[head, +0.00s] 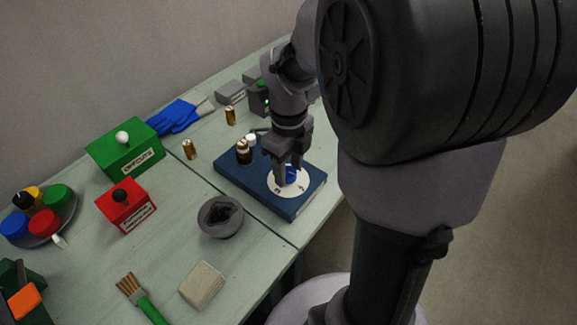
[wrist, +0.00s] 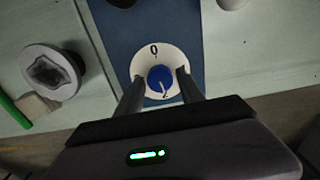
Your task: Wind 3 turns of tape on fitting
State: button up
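A blue base (head: 228,177) lies on the bench and carries a white dial (head: 300,189) with a blue knob (head: 291,175) at its middle. In the wrist view the dial (wrist: 150,54) has a 0 at the top, and a pale mark shows on the knob (wrist: 158,77). My gripper (wrist: 160,80) is open, with one finger on each side of the knob and small gaps visible. In the head view my gripper (head: 288,172) points down over the dial. A brass fitting (head: 243,152) with pale and dark bands stands on the base's far-left part, beside a white cap-like piece (head: 251,140). No tape roll is clearly visible.
Two brass pieces (head: 189,149) (head: 230,116) stand on the bench. A grey bowl with dark contents (head: 217,230) is left of the base. Green (head: 125,160) and red (head: 120,216) boxes, blue gloves (head: 178,115), a brush (head: 143,300) and a beige block (head: 202,286) lie around.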

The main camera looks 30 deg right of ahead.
jog(key=n+p, duration=0.2)
jog(key=n, duration=0.3)
jog(key=shift+r+n, duration=0.15)
jog(key=shift+n, duration=0.15)
jog(key=n+p, duration=0.1)
jog(key=n, duration=0.3)
jog(key=n+p, duration=0.1)
jog(key=n, duration=0.3)
jog(key=shift+n+p, duration=0.3)
jog(key=n+p, duration=0.1)
jog(key=n, duration=0.2)
jog(key=shift+n, duration=0.6)
grip_shut()
jog(key=shift+f, duration=0.2)
